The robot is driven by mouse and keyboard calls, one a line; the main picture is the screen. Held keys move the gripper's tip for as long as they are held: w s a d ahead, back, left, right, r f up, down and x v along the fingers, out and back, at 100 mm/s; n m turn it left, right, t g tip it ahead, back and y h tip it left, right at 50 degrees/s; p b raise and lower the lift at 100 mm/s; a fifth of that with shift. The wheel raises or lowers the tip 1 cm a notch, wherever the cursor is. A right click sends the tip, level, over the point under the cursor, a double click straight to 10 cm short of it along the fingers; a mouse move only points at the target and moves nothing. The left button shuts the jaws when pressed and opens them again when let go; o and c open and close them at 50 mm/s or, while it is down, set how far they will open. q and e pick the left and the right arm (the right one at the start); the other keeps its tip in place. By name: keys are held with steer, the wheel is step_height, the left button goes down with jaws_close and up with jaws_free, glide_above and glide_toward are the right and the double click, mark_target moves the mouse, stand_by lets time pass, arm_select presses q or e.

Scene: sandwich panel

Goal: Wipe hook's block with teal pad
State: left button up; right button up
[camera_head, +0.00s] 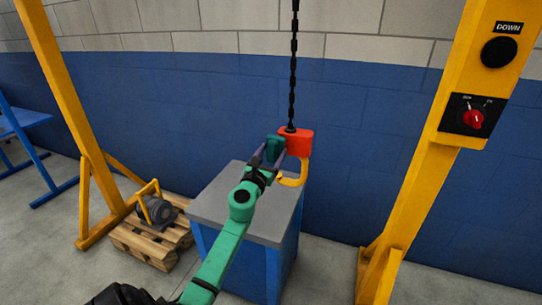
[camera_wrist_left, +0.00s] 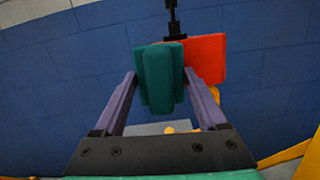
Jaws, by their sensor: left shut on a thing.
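The hook's block (camera_head: 299,142) is red-orange and hangs from a dark chain (camera_head: 293,70), with a yellow hook (camera_head: 293,180) below it. My left gripper (camera_head: 272,151) is shut on the teal pad (camera_head: 274,148), just left of the block. In the left wrist view the pad (camera_wrist_left: 160,78) sits between the purple fingers of the gripper (camera_wrist_left: 161,95) and overlaps the left part of the block (camera_wrist_left: 206,58). I cannot tell whether the pad touches the block. The hook is mostly hidden there. My right gripper is not in view.
A blue cabinet with a grey top (camera_head: 215,199) stands below the hook. A yellow post (camera_head: 425,150) with a red knob and a black button rises at the right. At the left, a motor (camera_head: 157,210) sits on a wooden pallet (camera_head: 140,243) beside a yellow frame (camera_head: 70,100).

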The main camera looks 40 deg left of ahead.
arm_select(q)
steer(key=shift+b+x, duration=0.4)
steer(key=shift+x, duration=0.55)
stand_by(0.4)
steer(key=shift+f, duration=0.1)
steer(key=d, duration=0.1)
steer(key=w+d+p, duration=0.1)
steer(key=d, duration=0.1)
steer(key=shift+d, duration=0.1)
steer(key=shift+w+d, duration=0.15)
steer(key=shift+d, duration=0.2)
steer(key=shift+s+a+b, duration=0.25)
steer(key=shift+a+b, duration=0.1)
steer(key=shift+a, duration=0.45)
steer(key=shift+s+a+b, duration=0.25)
steer(key=shift+a+b, duration=0.05)
steer(key=shift+a, duration=0.55)
steer(key=shift+s+a, duration=0.15)
steer(key=shift+a, duration=0.2)
